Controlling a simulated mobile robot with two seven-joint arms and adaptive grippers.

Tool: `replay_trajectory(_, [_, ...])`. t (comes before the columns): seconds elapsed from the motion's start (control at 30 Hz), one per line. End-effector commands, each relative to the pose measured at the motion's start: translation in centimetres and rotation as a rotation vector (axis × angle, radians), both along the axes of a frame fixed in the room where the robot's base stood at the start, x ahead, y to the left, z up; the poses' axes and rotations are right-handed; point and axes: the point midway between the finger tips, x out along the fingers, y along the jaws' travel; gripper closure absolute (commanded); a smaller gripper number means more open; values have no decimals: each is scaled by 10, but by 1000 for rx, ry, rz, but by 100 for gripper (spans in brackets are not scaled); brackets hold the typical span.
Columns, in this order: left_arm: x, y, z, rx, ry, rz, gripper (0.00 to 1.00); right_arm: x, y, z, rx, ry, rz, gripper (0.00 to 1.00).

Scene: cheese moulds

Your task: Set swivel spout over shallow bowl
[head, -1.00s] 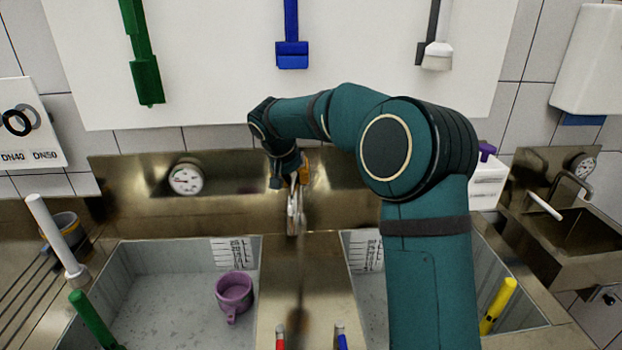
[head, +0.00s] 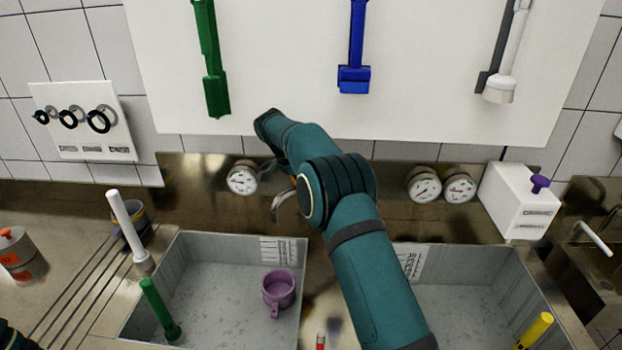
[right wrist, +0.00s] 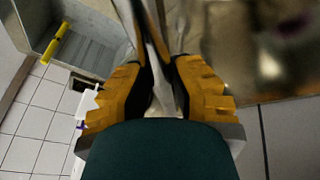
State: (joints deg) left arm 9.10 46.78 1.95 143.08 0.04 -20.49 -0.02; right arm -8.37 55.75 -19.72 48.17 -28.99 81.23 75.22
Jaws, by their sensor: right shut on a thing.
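The metal swivel spout (head: 284,203) shows by the back splash, partly hidden by my right arm. Its curved end points left and down, near the back edge of the left basin (head: 236,236). In the right wrist view my right gripper (right wrist: 158,82), with orange-yellow fingers, is shut on the spout (right wrist: 147,32). In the head view this gripper is mostly hidden behind my arm. A second basin (head: 480,300) lies to the right, past a steel divider. I cannot tell from depth which basin is the shallow bowl. My left gripper is out of view.
A purple mug (head: 279,291) stands in the left basin. A green-handled tool (head: 160,310) and a white upright tube (head: 127,228) are at its left. A yellow-handled tool (head: 535,330) is at the right basin. Gauges and a white box (head: 518,203) line the back.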

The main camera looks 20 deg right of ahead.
Motion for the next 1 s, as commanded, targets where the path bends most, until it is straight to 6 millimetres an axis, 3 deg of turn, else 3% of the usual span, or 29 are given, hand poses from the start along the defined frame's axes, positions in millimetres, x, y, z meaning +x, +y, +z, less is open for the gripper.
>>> replay_trajectory(0.3, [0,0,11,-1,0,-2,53,10,1,-1,-2,1,-63,100])
replay_trajectory(0.83, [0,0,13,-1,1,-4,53,12,1,-1,-2,0,-75,100])
replay_trajectory(0.87, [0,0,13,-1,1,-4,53,12,1,-1,-2,0,-75,72])
replay_trajectory(0.9, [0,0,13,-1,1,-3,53,12,1,-1,-2,1,-75,58])
replay_trajectory(0.93, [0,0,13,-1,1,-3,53,12,1,-1,-2,0,-75,48])
replay_trajectory(1.0, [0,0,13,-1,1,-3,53,12,1,-1,-2,0,-75,46])
